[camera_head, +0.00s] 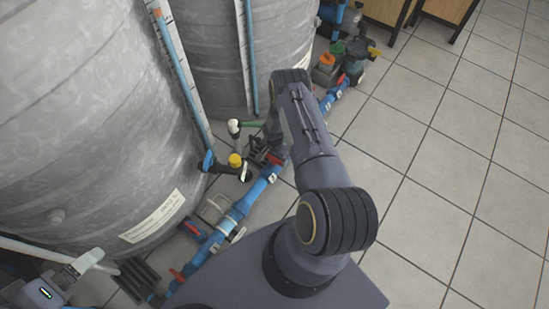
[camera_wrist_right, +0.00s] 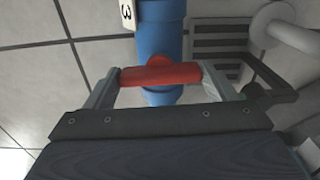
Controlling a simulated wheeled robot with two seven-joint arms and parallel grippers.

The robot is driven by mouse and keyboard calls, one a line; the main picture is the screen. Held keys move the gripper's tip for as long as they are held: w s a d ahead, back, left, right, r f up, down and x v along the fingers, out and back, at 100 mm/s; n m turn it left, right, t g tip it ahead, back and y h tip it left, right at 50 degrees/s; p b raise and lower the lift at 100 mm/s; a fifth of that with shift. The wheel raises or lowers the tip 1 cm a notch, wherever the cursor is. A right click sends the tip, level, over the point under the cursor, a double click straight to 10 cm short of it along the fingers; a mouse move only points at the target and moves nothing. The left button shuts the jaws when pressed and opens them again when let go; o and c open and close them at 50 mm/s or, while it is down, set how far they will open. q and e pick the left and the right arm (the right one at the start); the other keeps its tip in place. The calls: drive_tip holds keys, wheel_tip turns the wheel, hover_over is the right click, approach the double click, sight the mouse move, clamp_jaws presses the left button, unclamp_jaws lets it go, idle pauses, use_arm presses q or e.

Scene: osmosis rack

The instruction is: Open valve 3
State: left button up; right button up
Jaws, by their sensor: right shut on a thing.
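Valve 3 has a red handle (camera_wrist_right: 160,76) on a blue pipe (camera_wrist_right: 161,32), with a white tag marked "3" (camera_wrist_right: 127,14) beside it in the right wrist view. The handle lies crosswise to the pipe. My right gripper (camera_wrist_right: 160,78) is shut on the handle, one finger at each end. In the head view my right gripper (camera_head: 266,157) is at the blue pipe line, and the arm hides part of it. A bit of red shows by the gripper there.
Two large grey tanks (camera_head: 85,110) stand at the left of the pipe line. Other red valve handles (camera_head: 192,231) are nearer on the line. A small pump (camera_head: 355,60) stands at the far end. The tiled floor (camera_head: 440,150) at the right is clear.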

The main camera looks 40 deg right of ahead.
drive_tip(key=n+b, duration=0.2)
drive_tip(key=n, duration=0.1)
drive_tip(key=shift+f+b, duration=0.2)
drive_tip(key=shift+b, duration=0.2)
drive_tip(key=n+b, duration=0.3)
drive_tip(key=n, duration=0.2)
drive_tip(key=shift+n, duration=0.4)
drive_tip(key=n+b, duration=0.2)
drive_tip(key=n, duration=0.2)
drive_tip(key=shift+r+n, duration=0.1)
drive_tip(key=shift+n, duration=0.2)
drive_tip(key=shift+r+n+b, duration=0.1)
drive_tip(key=shift+n+b, duration=0.7)
drive_tip(key=shift+n, duration=1.2)
drive_tip(key=o, duration=1)
